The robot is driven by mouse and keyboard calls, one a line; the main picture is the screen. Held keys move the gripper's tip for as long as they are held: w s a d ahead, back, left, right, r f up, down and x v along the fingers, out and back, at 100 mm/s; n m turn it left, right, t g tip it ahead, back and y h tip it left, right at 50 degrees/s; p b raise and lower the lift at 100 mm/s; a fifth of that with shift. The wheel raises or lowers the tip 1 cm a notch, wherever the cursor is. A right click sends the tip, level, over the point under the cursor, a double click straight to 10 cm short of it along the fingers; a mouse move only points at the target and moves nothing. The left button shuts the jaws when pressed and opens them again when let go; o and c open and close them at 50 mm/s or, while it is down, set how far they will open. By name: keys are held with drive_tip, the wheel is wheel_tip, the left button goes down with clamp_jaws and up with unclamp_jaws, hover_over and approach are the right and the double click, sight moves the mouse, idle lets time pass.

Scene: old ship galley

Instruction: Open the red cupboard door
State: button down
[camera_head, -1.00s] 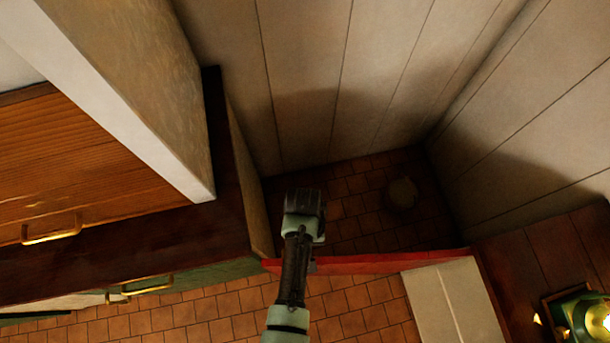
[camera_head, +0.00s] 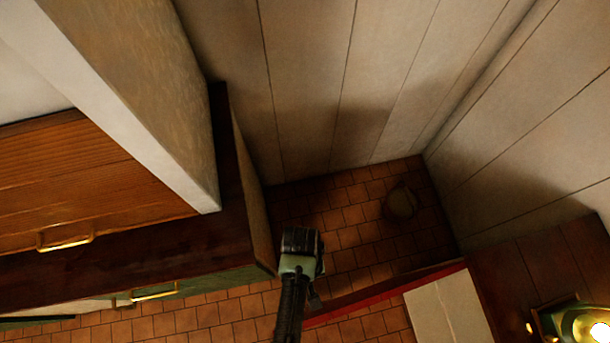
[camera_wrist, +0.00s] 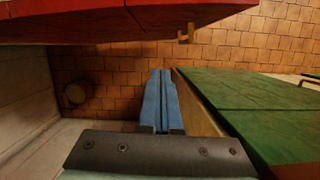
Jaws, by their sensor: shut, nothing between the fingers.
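The red cupboard door (camera_head: 385,292) shows in the head view as a thin red strip standing out from the dark wood counter on the right. Its left end is free and angled down in the picture, so it stands open. In the wrist view the red front (camera_wrist: 65,28) fills the top left, with a small brass handle (camera_wrist: 186,34). My gripper (camera_head: 303,243) is left of the door in the head view, over the gap between the counters. In the wrist view its blue fingers (camera_wrist: 160,97) are shut and empty, apart from the red front.
A green cupboard front (camera_wrist: 250,105) lies close on the right in the wrist view. A round object (camera_head: 401,203) sits on the tiled floor by the wall. A lit lamp (camera_head: 580,325) stands at lower right. The floor between the counters is otherwise clear.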

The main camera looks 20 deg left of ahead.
drive_tip(key=v, duration=1.1)
drive_tip(key=w+a+r+m+t+y, duration=0.1)
drive_tip(key=w+r+t, duration=0.3)
drive_tip(key=w, duration=0.5)
drive_tip(key=w+a+r+t+y, duration=0.1)
drive_tip(key=w+r+t, duration=0.2)
drive_tip(key=w+r, duration=0.45)
drive_tip(key=w+r+m+t, duration=0.1)
drive_tip(key=w+r+t, duration=0.4)
drive_tip(key=r, duration=0.5)
drive_tip(key=w+r+m+t, duration=0.1)
drive_tip(key=w+r+t, duration=0.2)
drive_tip(key=w+r, duration=0.5)
drive_tip(key=d+r+m+t, duration=0.25)
drive_tip(key=r+t, duration=0.45)
drive_tip(key=r, duration=1.6)
drive_tip(key=s+d+r+t, duration=0.2)
drive_tip(key=s+r+t, duration=0.2)
drive_tip(key=r, duration=0.6)
drive_tip(key=s+d+r+t, duration=0.1)
drive_tip(key=s+r+t, duration=0.2)
drive_tip(key=s+r, duration=0.6)
drive_tip(key=shift+s+d+r+m+t+h, duration=0.3)
drive_tip(key=shift+d+r+m+t, duration=0.1)
drive_tip(key=shift+r, duration=0.4)
